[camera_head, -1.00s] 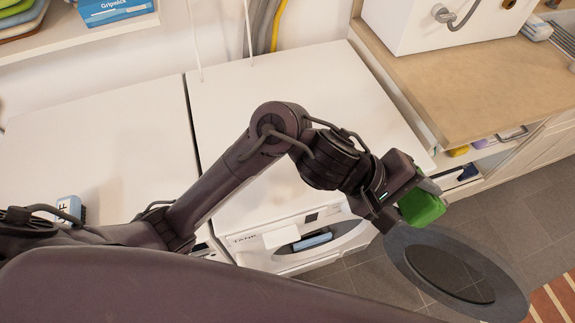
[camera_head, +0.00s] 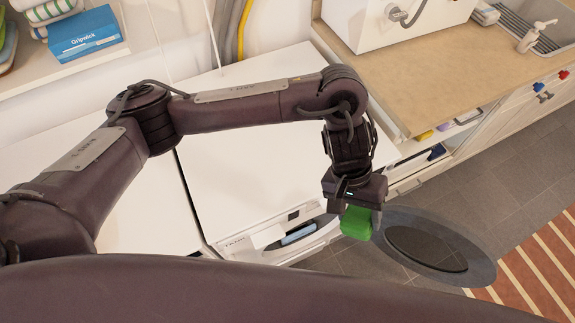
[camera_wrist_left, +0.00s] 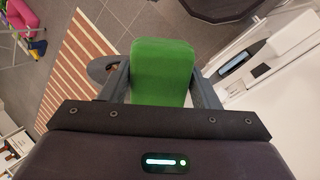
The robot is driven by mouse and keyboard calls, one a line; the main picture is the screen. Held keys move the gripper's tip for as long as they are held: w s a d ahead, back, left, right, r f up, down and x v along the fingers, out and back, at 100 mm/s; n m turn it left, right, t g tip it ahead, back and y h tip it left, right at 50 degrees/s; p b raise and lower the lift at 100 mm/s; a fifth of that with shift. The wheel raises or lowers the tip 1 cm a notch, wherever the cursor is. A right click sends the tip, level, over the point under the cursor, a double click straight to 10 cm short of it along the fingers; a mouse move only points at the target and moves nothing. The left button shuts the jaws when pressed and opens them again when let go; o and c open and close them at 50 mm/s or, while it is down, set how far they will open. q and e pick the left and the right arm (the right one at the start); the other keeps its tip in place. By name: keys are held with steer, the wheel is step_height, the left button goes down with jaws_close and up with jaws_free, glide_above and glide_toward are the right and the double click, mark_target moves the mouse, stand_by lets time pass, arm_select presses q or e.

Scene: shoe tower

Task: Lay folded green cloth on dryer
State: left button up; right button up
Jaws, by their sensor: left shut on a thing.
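The folded green cloth (camera_head: 356,222) hangs below my left gripper (camera_head: 352,205) in the head view, in front of the white machine's front right corner. In the left wrist view the cloth (camera_wrist_left: 162,68) sits between the two fingers of my left gripper (camera_wrist_left: 160,85), which is shut on it. The dryer is likely the white machine (camera_head: 270,170) with a round door and a flat, bare white top under my arm; its label is too small to read surely. My arm hides part of that top. My right gripper is not in view.
A second white top (camera_head: 150,215) adjoins on the left. A wooden counter (camera_head: 430,85) with a sink stands at the right, with a partly open drawer (camera_head: 450,135) below it. A dark oval object (camera_head: 430,245) is near the floor. A shelf holds a blue box (camera_head: 85,35).

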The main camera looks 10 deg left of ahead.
arm_select(q)
steer(key=w+a+r+m+t+y+p, duration=0.1)
steer(key=w+a+m+y+p, duration=0.3)
steer(key=a, duration=0.7)
step_height(320, 180, up, 6)
steer(key=n+t+p, duration=0.1)
steer(key=t+p, duration=0.1)
glide_above(255, 181)
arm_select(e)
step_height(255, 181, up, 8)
arm_select(q)
steer(key=shift+n, duration=0.3)
step_height(255, 181, down, 15)
steer(key=b, duration=0.3)
steer(key=shift+w+d+r, duration=0.1)
steer(key=shift+w+r, duration=0.05)
steer(key=shift+f+b, duration=1.4)
steer(key=shift+f, duration=1)
steer(key=shift+r, duration=0.1)
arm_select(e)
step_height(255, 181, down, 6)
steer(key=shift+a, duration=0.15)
arm_select(q)
steer(key=o, duration=1.1)
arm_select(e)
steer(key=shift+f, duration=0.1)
